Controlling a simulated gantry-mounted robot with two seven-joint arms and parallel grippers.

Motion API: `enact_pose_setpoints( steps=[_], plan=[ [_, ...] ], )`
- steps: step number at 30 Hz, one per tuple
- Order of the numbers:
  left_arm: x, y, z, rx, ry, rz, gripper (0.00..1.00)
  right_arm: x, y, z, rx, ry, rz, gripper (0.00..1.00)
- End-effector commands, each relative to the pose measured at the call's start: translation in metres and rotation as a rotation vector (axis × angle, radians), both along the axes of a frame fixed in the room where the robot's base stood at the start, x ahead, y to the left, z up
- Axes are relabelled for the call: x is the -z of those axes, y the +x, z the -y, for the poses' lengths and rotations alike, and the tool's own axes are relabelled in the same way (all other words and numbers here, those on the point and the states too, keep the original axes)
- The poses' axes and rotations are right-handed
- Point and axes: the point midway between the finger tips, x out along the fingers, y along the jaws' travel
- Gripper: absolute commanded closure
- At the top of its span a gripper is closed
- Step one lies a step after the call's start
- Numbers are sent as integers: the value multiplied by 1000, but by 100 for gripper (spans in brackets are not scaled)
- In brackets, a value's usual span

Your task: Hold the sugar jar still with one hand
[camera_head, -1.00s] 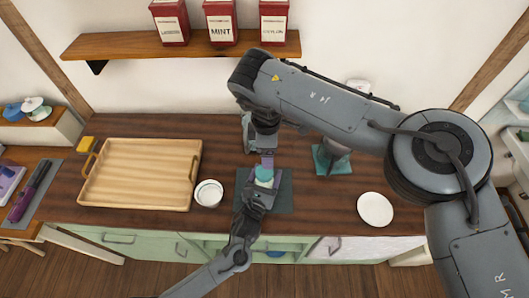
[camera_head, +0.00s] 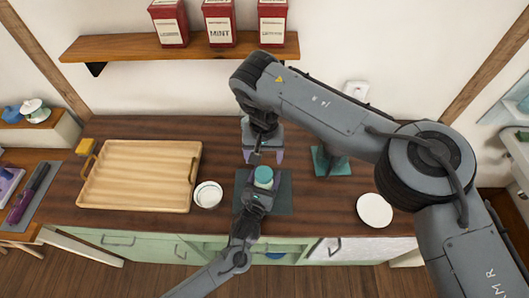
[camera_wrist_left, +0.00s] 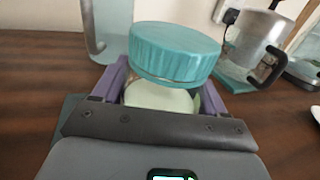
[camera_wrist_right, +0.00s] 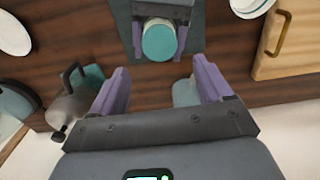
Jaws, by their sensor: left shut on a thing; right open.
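The sugar jar (camera_head: 263,177) is clear glass with pale contents and a ribbed teal lid (camera_wrist_left: 175,50) on top. It stands upright on a dark mat (camera_head: 283,197) on the counter. My left gripper (camera_head: 261,188) is shut around the jar's body below the lid, from the front. The purple fingers flank the jar in the left wrist view. My right gripper (camera_head: 266,155) is open and empty just behind the jar. In the right wrist view the lid (camera_wrist_right: 158,42) lies beyond the fingertips, apart from them.
A wooden tray (camera_head: 140,147) and a white bowl (camera_head: 208,194) stand left of the jar. A metal pot (camera_wrist_left: 258,42) on a teal mat and a white plate (camera_head: 374,210) are at the right. A pale translucent jug (camera_wrist_left: 112,28) stands behind the jar.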

Motion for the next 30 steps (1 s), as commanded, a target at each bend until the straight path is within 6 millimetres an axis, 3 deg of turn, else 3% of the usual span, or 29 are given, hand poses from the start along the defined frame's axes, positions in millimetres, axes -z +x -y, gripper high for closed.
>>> enact_pose_setpoints(
  steps=[16, 30],
  plan=[
    [0, 0, 0, 0, 0, 0, 100, 67, -2, 0, -4, -3, -9, 21],
    [0, 0, 0, 0, 0, 0, 100, 80, -2, 1, -5, -2, -7, 21]
  ],
)
